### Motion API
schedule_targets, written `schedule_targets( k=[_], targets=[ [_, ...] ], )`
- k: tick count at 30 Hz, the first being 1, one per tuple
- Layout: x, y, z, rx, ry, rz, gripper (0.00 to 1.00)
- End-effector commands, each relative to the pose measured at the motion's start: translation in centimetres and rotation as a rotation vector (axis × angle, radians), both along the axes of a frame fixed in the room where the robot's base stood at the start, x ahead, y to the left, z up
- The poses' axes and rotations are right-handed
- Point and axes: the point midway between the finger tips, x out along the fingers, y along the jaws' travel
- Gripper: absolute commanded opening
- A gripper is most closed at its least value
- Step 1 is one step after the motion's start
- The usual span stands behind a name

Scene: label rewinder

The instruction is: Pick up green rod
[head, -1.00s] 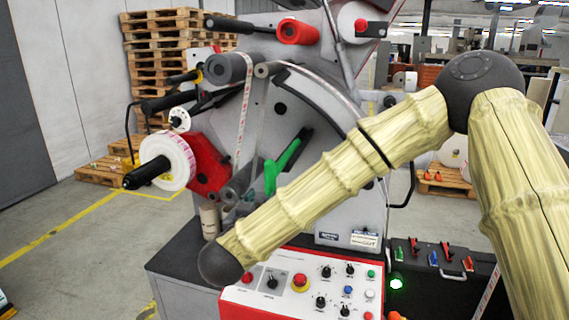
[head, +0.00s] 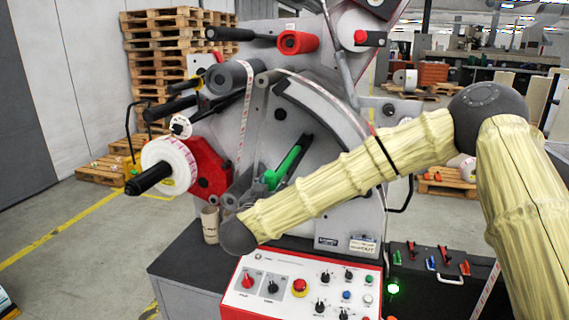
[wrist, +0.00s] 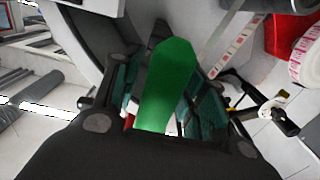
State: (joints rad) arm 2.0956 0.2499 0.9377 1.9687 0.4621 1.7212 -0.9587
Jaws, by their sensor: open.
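The green rod (head: 286,166) shows on the front of the rewinder, in front of a dark slot, leaning up to the right. Its lower end is near my arm. In the wrist view the green rod (wrist: 168,85) lies between the two fingers of my gripper (wrist: 160,98), which is open. The fingers stand on either side of the rod; I cannot tell whether either touches it. In the head view my gripper is hidden from sight.
The rewinder (head: 345,215) carries a white label roll (head: 168,163), a red block (head: 210,170) and a paper web (head: 243,125) close to the rod. A control panel (head: 300,290) stands below my arm. A black case (head: 440,285) stands at right.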

Motion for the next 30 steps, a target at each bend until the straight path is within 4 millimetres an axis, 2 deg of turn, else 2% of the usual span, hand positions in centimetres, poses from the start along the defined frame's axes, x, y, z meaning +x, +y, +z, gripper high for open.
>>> schedule_targets(
  k=[6, 15, 17, 22, 30],
  targets=[
    [2.0, -0.7, 0.1, 0.001, 0.002, -0.001, 0.42],
    [2.3, -0.8, 0.0, 0.000, 0.000, 0.000, 0.42],
    [2.3, -0.8, 0.0, 0.000, 0.000, 0.000, 0.33],
    [2.3, -0.8, 0.0, 0.000, 0.000, 0.000, 0.02],
    [2.3, -0.8, 0.1, 0.000, -0.001, 0.000, 0.00]
  ],
)
